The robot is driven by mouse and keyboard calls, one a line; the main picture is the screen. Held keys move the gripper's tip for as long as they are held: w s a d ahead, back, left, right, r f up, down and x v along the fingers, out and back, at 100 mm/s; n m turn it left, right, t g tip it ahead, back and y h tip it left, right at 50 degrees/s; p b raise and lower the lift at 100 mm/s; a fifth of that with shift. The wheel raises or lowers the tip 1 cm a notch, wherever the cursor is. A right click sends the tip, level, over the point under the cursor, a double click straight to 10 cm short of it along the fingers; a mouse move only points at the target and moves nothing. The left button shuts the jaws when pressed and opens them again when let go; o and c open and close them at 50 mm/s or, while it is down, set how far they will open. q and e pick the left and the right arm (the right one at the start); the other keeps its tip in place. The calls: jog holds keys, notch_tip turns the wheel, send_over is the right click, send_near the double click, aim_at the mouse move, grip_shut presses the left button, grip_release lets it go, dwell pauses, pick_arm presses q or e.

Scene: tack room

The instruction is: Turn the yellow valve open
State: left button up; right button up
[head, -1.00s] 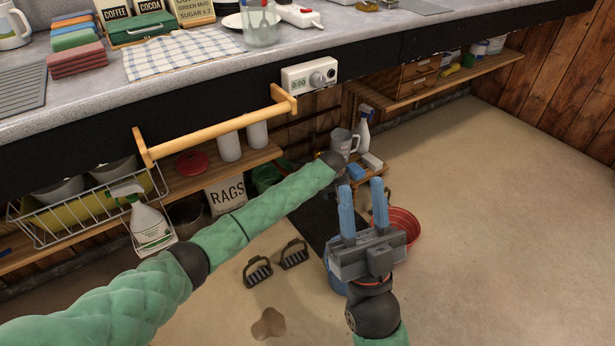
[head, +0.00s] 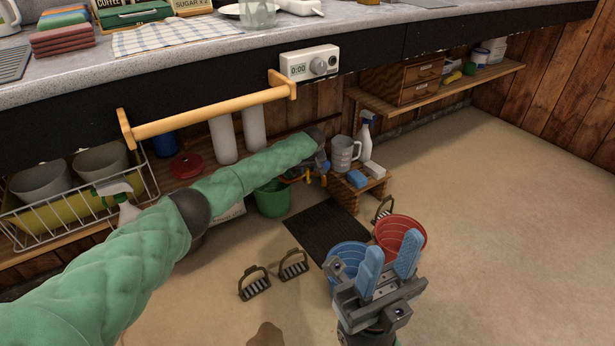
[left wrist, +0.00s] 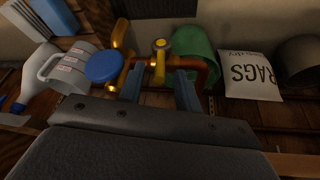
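The yellow valve (left wrist: 161,58) shows in the left wrist view, its small handle standing on a copper pipe (left wrist: 205,70) with brass fittings. A round blue knob (left wrist: 104,68) sits on the pipework just left of it. My left gripper (left wrist: 158,88) is open, with its blue fingers apart on either side of the yellow handle; I cannot tell whether they touch it. In the head view, my left gripper (head: 322,168) is under the counter, partly hiding the pipework. My right gripper (head: 388,263) is open and empty above the floor, in front of the buckets.
A green bucket (head: 272,198) stands beside the pipework. A grey jug (head: 343,154) and a blue sponge (head: 357,179) are on a small wooden stool to the right. A wooden rail (head: 210,112) runs along the counter front above my left arm. Open floor lies to the right.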

aim_at(307, 175)
pick_arm(q)
jog(key=shift+b+x, duration=0.45)
jog(key=shift+x, duration=1.15)
grip_shut()
